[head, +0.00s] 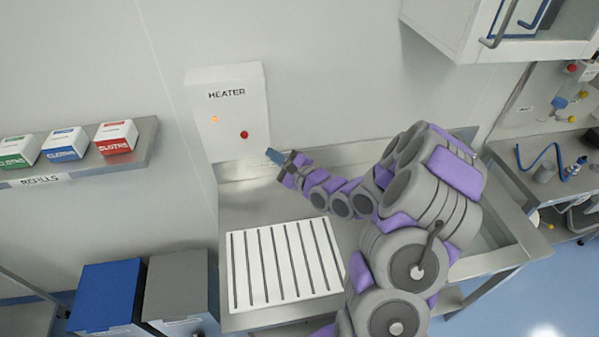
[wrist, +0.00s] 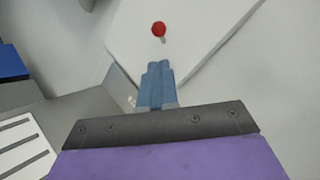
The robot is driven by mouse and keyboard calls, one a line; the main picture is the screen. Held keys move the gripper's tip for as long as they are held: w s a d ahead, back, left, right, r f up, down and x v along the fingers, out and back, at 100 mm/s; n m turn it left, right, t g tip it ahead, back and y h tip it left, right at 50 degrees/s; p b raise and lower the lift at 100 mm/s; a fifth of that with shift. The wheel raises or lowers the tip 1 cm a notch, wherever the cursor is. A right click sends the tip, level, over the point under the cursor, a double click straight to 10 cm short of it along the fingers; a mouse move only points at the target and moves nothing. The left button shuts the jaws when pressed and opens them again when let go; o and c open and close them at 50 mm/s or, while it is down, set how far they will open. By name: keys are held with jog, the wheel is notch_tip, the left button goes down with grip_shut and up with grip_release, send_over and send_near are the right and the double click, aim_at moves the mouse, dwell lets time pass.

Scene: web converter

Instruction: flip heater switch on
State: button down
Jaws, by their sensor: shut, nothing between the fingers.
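The heater box (head: 228,130) is a white wall panel labelled HEATER, at the upper left of centre in the head view. An orange light (head: 214,119) glows on its left side. The switch (head: 244,134) has a red round knob at the box's lower right. In the wrist view the red knob (wrist: 158,29) sits on a short pale stem, just beyond the fingertips. My gripper (head: 271,154) is shut and empty, below and right of the knob. Its blue fingers (wrist: 158,68) lie together and point toward the knob, with a gap between.
A metal counter (head: 225,200) runs below the box, with a white slotted rack (head: 250,294) on it. A shelf (head: 148,140) with cloth boxes (head: 116,137) is at left. Blue (head: 108,290) and grey (head: 176,285) bins stand below. A wall cabinet (head: 440,30) hangs upper right.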

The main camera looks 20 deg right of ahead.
jog(key=p+v, duration=0.2)
jog(key=v, duration=0.8)
dwell(0.4)
